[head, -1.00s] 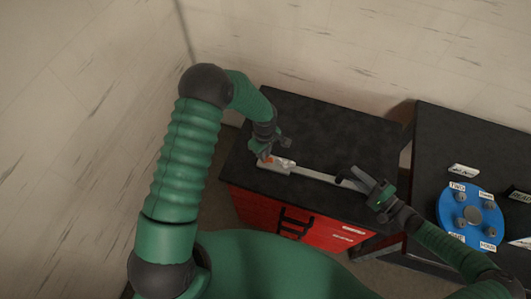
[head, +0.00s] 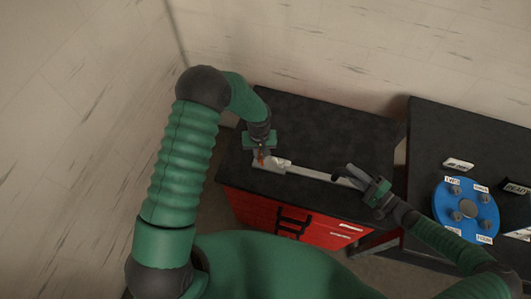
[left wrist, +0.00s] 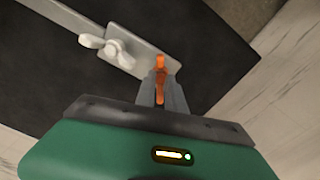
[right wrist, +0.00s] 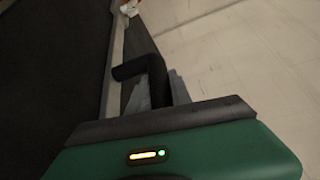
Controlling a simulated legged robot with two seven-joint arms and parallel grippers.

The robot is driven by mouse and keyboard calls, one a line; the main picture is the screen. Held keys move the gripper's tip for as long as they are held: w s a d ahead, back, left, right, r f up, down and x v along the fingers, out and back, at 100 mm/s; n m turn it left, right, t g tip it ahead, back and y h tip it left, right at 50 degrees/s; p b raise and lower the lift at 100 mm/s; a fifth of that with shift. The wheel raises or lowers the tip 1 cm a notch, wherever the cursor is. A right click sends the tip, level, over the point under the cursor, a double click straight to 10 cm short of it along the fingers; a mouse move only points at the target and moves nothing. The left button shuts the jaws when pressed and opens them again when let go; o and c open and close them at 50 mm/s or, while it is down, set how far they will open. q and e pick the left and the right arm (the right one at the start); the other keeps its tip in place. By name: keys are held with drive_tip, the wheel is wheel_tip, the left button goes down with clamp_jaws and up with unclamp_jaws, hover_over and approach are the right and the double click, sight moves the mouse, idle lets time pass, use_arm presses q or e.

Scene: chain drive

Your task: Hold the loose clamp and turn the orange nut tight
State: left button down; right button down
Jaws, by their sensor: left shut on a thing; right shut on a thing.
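The orange nut (head: 261,160) is at the left end of a long pale metal bar (head: 312,174) on the black bench top. My left gripper (head: 260,153) comes down from above and is shut on the nut. In the left wrist view the orange nut (left wrist: 160,63) shows between and beyond the fingers. A pale winged piece (left wrist: 107,46) sits on the end plate beside it. My right gripper (head: 373,190) is shut on a black bent handle (right wrist: 148,68) at the bar's right end. I cannot tell which part is the loose clamp.
The bar lies along the front of a black top (head: 318,128) above red drawers (head: 262,213). The top behind the bar is clear. A second black table at right holds a blue disc (head: 452,207) with labelled knobs. Walls stand behind and left.

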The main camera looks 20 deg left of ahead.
use_arm(q)
drive_tip(key=m, duration=0.7)
drive_tip(key=shift+d, duration=0.1)
use_arm(e)
drive_tip(key=shift+f, duration=0.25)
use_arm(q)
drive_tip(key=m, duration=0.6)
drive_tip(key=shift+m, duration=0.4)
drive_tip(key=m, duration=0.7)
use_arm(e)
drive_tip(key=shift+s, duration=0.1)
use_arm(q)
drive_tip(key=m, duration=0.6)
drive_tip(key=c, duration=1.4)
unclamp_jaws()
